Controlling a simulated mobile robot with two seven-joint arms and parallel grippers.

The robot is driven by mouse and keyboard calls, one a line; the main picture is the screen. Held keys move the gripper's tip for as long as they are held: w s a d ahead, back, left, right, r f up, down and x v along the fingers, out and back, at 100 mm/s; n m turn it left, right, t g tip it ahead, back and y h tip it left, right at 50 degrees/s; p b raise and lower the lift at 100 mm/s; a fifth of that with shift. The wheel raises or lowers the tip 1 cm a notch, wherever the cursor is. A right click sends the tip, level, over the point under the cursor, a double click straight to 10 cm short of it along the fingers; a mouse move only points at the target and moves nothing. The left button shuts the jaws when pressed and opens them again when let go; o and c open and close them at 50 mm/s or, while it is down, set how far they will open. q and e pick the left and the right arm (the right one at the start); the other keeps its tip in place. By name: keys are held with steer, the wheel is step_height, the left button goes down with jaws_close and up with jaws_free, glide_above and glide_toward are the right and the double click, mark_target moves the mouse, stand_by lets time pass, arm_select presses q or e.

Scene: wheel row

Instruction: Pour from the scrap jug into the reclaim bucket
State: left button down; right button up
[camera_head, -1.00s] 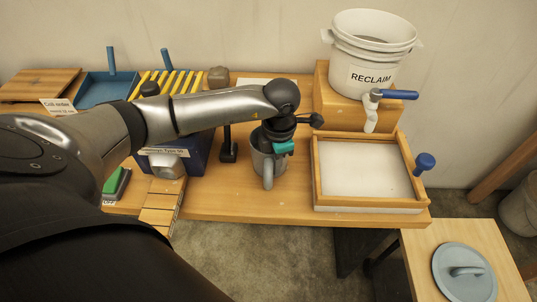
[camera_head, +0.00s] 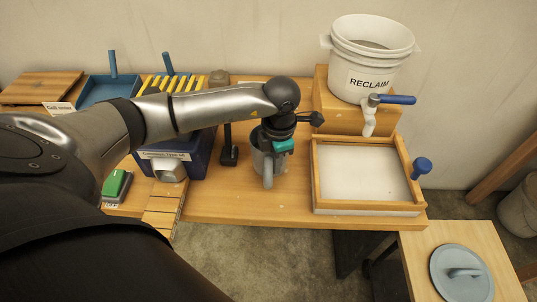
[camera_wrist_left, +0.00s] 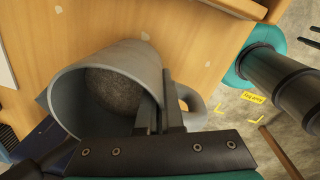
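The grey scrap jug (camera_head: 268,165) stands upright on the bench in the head view, its handle towards the front edge. In the left wrist view the jug (camera_wrist_left: 110,95) shows its open mouth, with dark grey material inside. My left gripper (camera_head: 272,140) is over the jug's rim. In the wrist view the left gripper's fingers (camera_wrist_left: 160,118) are close together on the jug's wall, beside the handle. The white reclaim bucket (camera_head: 370,58), labelled RECLAIM, stands open on a wooden block at the back right.
The bucket's blue-handled tap (camera_head: 375,112) hangs above a wood-framed white tray (camera_head: 365,172). A black stand (camera_head: 229,150) is just left of the jug. A blue box (camera_head: 190,150) is further left. A grey lid (camera_head: 462,272) lies on a lower table at right.

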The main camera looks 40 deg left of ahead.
arm_select(q)
steer(key=shift+r+p, duration=0.35)
steer(key=shift+r, duration=0.3)
stand_by(0.4)
steer(key=shift+r+p, duration=2.3)
steer(key=shift+r, duration=0.7)
